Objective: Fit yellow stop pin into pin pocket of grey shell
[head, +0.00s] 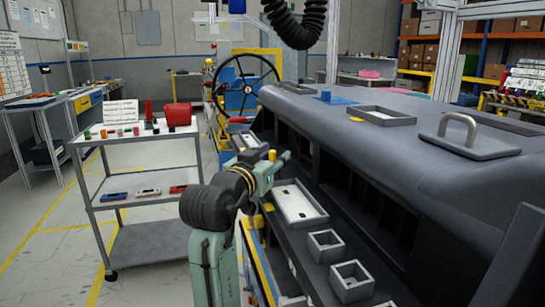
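My gripper (278,166) is at the end of my green arm, left of the large grey dashboard body. It is small and seen from behind, so I cannot tell if its fingers are open or shut. A small yellow piece (272,155) shows right at the gripper; I cannot tell if it is a pin or part of the gripper. Another small yellow piece (268,207) is below the gripper, by the ledge. The grey dashboard body (395,150) fills the right side and may be the grey shell. No pin pocket can be made out with certainty.
A pale open tray (280,212) and two square grey boxes (312,247) (337,285) stand on the ledge along the dashboard. A lid with a handle (470,148) lies on top. A grey cart (150,146) with small parts stands left. Floor between is free.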

